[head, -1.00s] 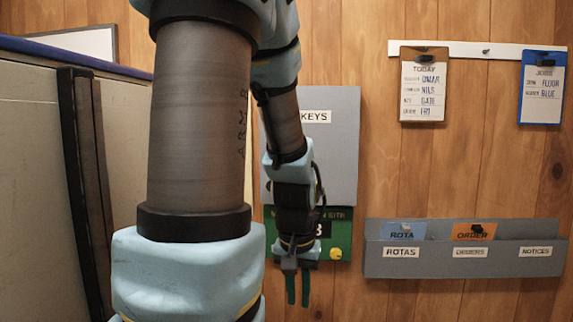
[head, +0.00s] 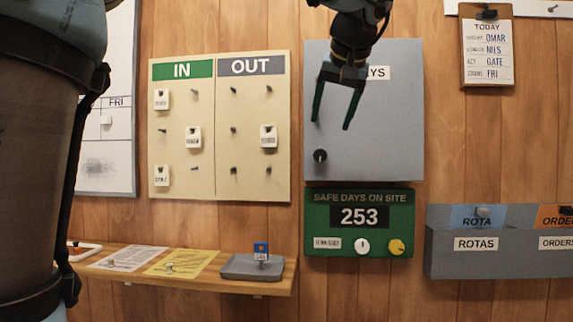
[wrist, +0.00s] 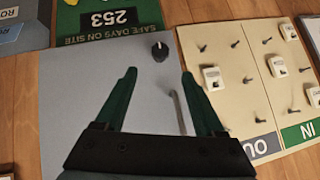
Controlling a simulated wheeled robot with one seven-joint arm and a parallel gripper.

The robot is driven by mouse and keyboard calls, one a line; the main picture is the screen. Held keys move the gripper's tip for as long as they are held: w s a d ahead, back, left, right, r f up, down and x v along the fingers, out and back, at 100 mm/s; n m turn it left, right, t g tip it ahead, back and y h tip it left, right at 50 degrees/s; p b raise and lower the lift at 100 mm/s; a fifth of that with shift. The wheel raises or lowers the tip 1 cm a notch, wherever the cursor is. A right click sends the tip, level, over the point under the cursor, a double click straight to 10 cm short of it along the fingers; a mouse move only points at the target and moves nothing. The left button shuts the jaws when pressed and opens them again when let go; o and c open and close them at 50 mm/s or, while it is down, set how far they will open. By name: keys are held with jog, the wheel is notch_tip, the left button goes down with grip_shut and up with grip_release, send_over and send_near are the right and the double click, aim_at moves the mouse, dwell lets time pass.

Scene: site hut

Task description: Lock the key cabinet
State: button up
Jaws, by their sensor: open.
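The key cabinet (head: 395,125) is a flat grey box on the wood wall, its door closed, its KEYS label partly hidden by my arm. A round black knob (head: 320,155) sits at the door's lower left. In the wrist view, which is upside down, the knob (wrist: 159,51) shows a pale mark, and a thin grey bar (wrist: 178,110) stands on the door beside it. My gripper (head: 331,124) is open and empty, its green fingers pointing down in front of the door, above the knob. In the wrist view its fingertips (wrist: 159,74) flank the line to the knob without touching it.
Below the cabinet hangs a green safe-days sign (head: 380,236). An IN/OUT board (head: 220,180) with tags on pegs is close on the left. Lower left is a shelf (head: 200,282) with papers and a grey tray (head: 240,274). A rotas rack (head: 500,265) is at the right.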

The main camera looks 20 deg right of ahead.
aim_at(321, 151)
jog(key=x, duration=1)
jog(key=shift+w+f+p, duration=0.2)
jog(key=shift+w+p, duration=0.1)
jog(key=shift+p, duration=0.05)
jog(key=shift+c, duration=0.3)
jog(key=shift+d, duration=0.1)
grip_shut()
